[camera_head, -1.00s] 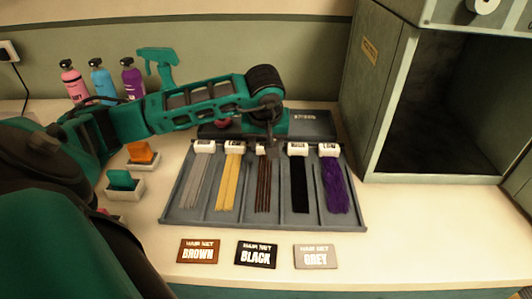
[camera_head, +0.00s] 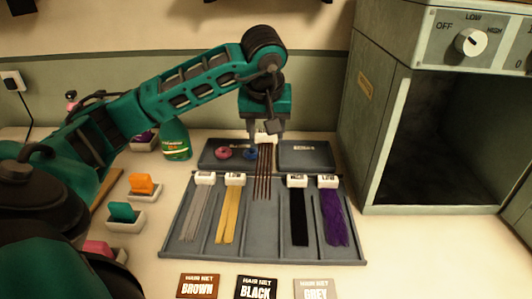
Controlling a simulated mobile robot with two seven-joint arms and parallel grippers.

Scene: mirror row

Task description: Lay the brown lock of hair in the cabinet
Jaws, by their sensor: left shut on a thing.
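The brown lock of hair (camera_head: 263,172) hangs from my left gripper (camera_head: 266,131), which is shut on its white top tab. The lock is raised above the middle slot of the grey tray (camera_head: 264,249), with its strands hanging down. The cabinet (camera_head: 385,140) stands at the right with its front open. Its inside (camera_head: 455,140) is dark and looks empty. A dial and the word OFF show on its top panel. My right gripper is not in view.
Grey, yellow (camera_head: 228,215), black (camera_head: 299,217) and purple (camera_head: 334,217) locks lie in the tray. Small holders (camera_head: 126,218) are at the left. Hair net cards (camera_head: 257,288) lie in front. The counter before the cabinet is clear.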

